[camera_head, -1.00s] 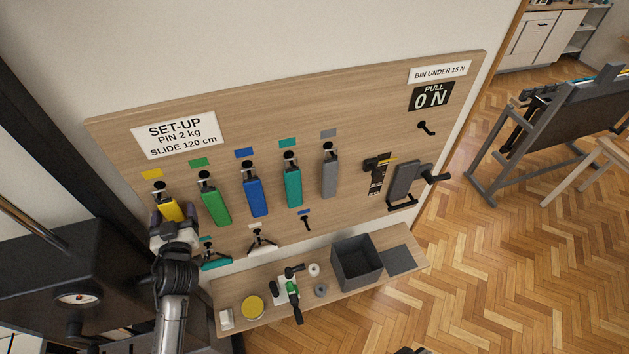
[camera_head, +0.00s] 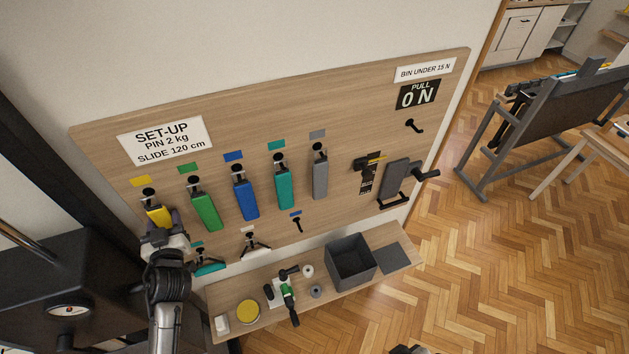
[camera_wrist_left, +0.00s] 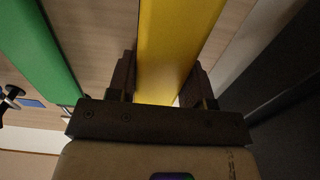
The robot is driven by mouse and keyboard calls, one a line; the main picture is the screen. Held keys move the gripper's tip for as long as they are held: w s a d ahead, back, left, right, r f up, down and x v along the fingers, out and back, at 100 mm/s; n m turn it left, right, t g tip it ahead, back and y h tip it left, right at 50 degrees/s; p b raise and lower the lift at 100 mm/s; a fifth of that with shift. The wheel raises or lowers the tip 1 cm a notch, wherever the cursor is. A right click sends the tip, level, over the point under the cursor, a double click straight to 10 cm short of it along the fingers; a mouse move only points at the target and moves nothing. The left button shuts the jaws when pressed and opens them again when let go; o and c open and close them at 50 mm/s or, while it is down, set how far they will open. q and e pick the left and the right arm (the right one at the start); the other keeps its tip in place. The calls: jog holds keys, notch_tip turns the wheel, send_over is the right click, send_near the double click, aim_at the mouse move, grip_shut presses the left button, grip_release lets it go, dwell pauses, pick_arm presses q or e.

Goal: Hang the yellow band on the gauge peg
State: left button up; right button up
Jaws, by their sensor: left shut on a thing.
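The yellow band (camera_head: 158,215) hangs from the leftmost peg on the wooden board, under a yellow tag. My left gripper (camera_head: 163,236) is shut on its lower part. In the left wrist view the yellow band (camera_wrist_left: 172,50) runs between the two dark fingers (camera_wrist_left: 165,85). The gauge peg (camera_head: 413,126) is a bare black peg at the board's upper right, below the black "PULL 0 N" display (camera_head: 418,94). My right gripper cannot be made out in the head view.
Green (camera_head: 204,208), blue (camera_head: 245,198), teal (camera_head: 283,188) and grey (camera_head: 320,175) bands hang to the right of the yellow one. A shelf below holds a dark open bin (camera_head: 372,268), a yellow disc (camera_head: 248,312) and small items. A black crank device (camera_head: 396,182) is mounted at the right.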

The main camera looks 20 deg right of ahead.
pick_arm(q)
jog(key=c, duration=0.5)
jog(key=shift+s+r+p, duration=0.1)
jog(key=shift+r+p, duration=0.3)
jog(key=shift+r, duration=0.1)
dwell(0.4)
jog(key=shift+s+r+p, duration=0.4)
jog(key=shift+s+p, duration=0.05)
jog(key=shift+p, duration=0.15)
dwell(0.4)
dwell(0.4)
jog(key=shift+s, duration=0.1)
jog(key=shift+s, duration=0.2)
jog(key=shift+s+p, duration=0.7)
jog(key=shift+s, duration=0.95)
